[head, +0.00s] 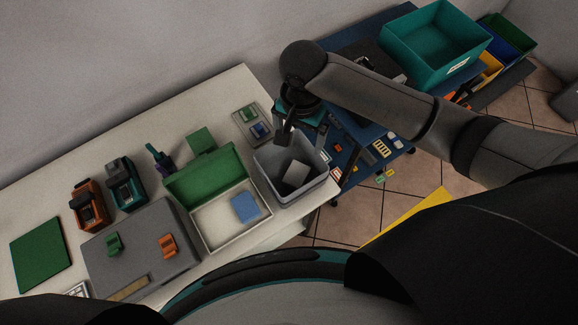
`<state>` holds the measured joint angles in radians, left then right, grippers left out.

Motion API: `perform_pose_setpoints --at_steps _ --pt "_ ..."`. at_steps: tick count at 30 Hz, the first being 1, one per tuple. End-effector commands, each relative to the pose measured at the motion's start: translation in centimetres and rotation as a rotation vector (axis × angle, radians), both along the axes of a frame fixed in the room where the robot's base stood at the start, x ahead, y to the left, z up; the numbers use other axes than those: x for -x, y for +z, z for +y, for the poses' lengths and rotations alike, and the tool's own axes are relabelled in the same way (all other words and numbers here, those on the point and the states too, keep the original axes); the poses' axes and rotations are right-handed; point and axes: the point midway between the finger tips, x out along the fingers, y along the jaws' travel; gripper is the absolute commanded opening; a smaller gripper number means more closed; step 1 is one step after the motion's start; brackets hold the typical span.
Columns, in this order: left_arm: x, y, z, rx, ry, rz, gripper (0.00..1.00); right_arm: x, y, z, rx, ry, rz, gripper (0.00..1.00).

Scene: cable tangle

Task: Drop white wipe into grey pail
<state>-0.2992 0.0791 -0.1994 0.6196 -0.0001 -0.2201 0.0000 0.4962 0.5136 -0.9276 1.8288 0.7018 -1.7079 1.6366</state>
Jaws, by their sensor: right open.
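The grey pail (306,191) stands on the right end of the white table. The white wipe (296,173) lies inside the pail, tilted against its inner wall. My right gripper (284,138) is open just above the pail's back left rim, pointing down, and is apart from the wipe. My left gripper is not in view.
An open green-lidded box (212,232) with a blue cloth (245,207) inside stands left of the pail. A small tray (242,124) with a green and a blue piece lies behind. A grey mat (146,235), an orange device (89,205) and a teal device (124,185) lie farther left. A teal bin (428,50) stands at back right.

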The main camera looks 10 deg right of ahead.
Motion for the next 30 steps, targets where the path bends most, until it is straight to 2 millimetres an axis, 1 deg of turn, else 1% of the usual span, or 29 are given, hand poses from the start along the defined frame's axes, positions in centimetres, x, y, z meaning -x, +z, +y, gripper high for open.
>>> perform_pose_setpoints --at_steps 1,3,6,9,14,26,30 --pt "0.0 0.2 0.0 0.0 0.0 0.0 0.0 -0.1 1.2 0.1 -0.002 0.0 -0.003 1.0" --pt "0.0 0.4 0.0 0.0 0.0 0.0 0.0 -0.1 2.4 0.0 -0.001 0.001 -0.003 1.0" --pt "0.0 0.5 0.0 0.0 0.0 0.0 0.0 -0.1 3.7 0.0 -0.002 0.001 -0.001 1.0" --pt "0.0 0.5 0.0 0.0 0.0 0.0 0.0 0.0 4.4 0.0 0.0 0.0 0.0 1.0" --pt "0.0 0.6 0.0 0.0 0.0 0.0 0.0 0.0 4.8 0.0 0.0 0.0 0.0 1.0" --pt "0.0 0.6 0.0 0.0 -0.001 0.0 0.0 0.0 4.7 0.0 0.0 0.0 0.0 1.0" --pt "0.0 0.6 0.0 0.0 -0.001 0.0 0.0 0.4 4.5 0.6 -0.021 0.036 -0.006 1.0"
